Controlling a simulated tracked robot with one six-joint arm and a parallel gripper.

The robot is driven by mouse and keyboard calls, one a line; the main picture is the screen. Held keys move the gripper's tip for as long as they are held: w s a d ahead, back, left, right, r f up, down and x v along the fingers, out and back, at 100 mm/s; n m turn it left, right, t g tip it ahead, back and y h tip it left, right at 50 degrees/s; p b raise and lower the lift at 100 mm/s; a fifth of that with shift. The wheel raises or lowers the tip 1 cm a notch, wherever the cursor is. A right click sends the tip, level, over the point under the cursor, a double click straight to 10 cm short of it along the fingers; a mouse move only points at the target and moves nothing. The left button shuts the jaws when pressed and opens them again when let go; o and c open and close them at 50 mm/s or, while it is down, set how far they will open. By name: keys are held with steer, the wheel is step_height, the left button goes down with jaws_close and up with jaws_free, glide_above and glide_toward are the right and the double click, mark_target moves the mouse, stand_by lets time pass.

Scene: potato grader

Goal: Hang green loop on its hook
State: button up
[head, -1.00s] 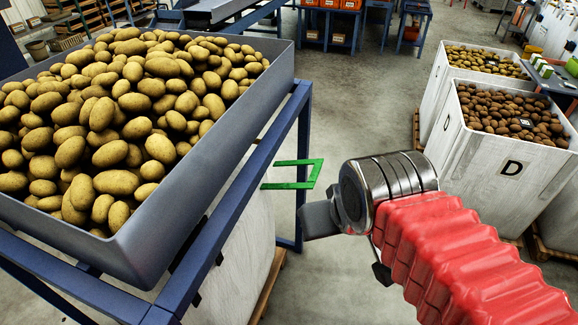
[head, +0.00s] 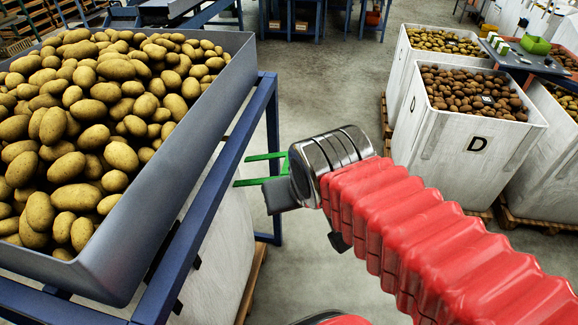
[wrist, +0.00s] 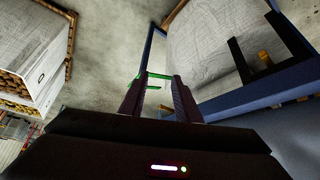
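The green loop (head: 262,157) is a thin angular frame beside the blue stand under the potato hopper. In the head view its right end is hidden behind the metal wrist of my arm. My gripper (head: 277,196) shows there as a dark grey block just below the loop. In the wrist view my gripper (wrist: 158,82) has its two dark fingers apart, and the loop's green bar (wrist: 156,76) crosses the gap near the tips. I cannot tell whether a finger touches it. A black bracket with a yellow part (wrist: 264,57) shows at upper right; I cannot tell whether it is the hook.
The grey hopper (head: 190,150) full of potatoes stands on a blue frame (head: 205,190) at left. A white crate marked D (head: 455,150) and other potato crates stand at right. Concrete floor (head: 320,90) is clear between them.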

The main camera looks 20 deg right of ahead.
steer(key=w+d+f+m+t+h, duration=0.1)
steer(key=w+d+f+m+t, duration=0.2)
steer(key=w+d, duration=0.4)
steer(key=w+d+f+m+h, duration=0.15)
steer(key=w+d+f, duration=0.3)
steer(key=w, duration=0.45)
step_height(320, 180, down, 13)
steer(key=w+d+m+t+y, duration=0.2)
steer(key=m+t+y, duration=0.3)
steer(key=m, duration=0.2)
steer(key=shift+w+m+t, duration=0.2)
steer(key=shift+m+t, duration=0.15)
steer(key=shift+t, duration=0.05)
steer(key=shift+d+y, duration=0.1)
steer(key=shift+y, duration=0.15)
steer(key=x, duration=1.3)
steer(key=shift+w, duration=0.4)
